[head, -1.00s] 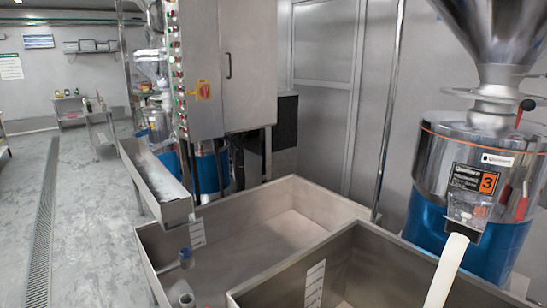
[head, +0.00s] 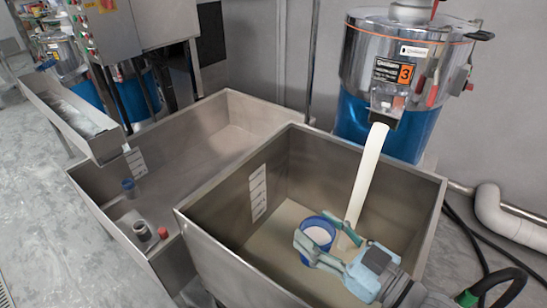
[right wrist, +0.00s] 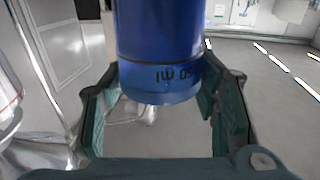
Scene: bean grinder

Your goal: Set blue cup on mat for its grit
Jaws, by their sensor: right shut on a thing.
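The blue cup (head: 317,236) has a blue rim and a pale inside in the head view. My right gripper (head: 313,240) is shut on it, with its teal fingers around the cup's sides, over the near steel bin. In the right wrist view the blue cup (right wrist: 158,50) stands between the fingers (right wrist: 155,110), and a dark "50 ml" mark on it reads upside down. Its far end is cut off by the frame. I cannot make out a mat in either view. My left gripper is not in view.
The near steel bin (head: 205,240) has pale material on its floor. A second bin (head: 95,205) lies to the left. A small blue-topped item (head: 128,187) and a red-topped one (head: 163,233) are there.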

